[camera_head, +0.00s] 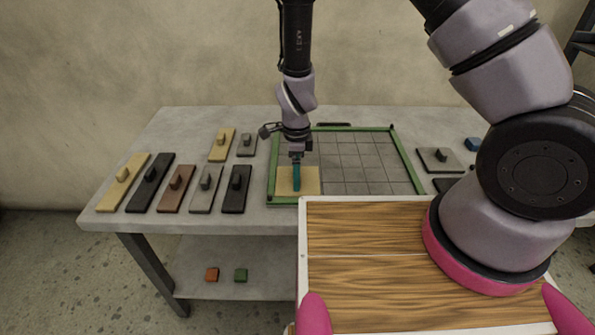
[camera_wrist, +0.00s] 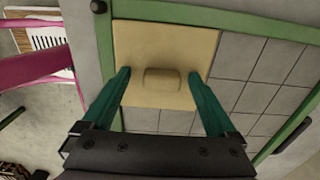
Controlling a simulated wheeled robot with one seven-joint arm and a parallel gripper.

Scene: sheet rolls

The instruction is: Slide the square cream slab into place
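The square cream slab (camera_head: 311,184) lies flat inside the green frame (camera_head: 408,160), at its near left corner, on the grey grid. In the wrist view the slab (camera_wrist: 135,45) borders the green bar (camera_wrist: 225,22) along its top side. Its raised block handle (camera_wrist: 162,80) is in the middle. My gripper (camera_head: 297,176) is down over the slab. Its two teal fingers (camera_wrist: 160,82) are apart, one on each side of the handle, with a visible gap to each side of it. In the head view the fingers hide the handle.
Handled slabs, including a long yellow one (camera_head: 121,186) and a black one (camera_head: 237,190), lie left of the frame. A grey slab (camera_head: 439,162) and a blue block (camera_head: 473,144) lie right. Red (camera_head: 212,274) and green (camera_head: 241,275) blocks are on the lower shelf. The frame's other cells are bare.

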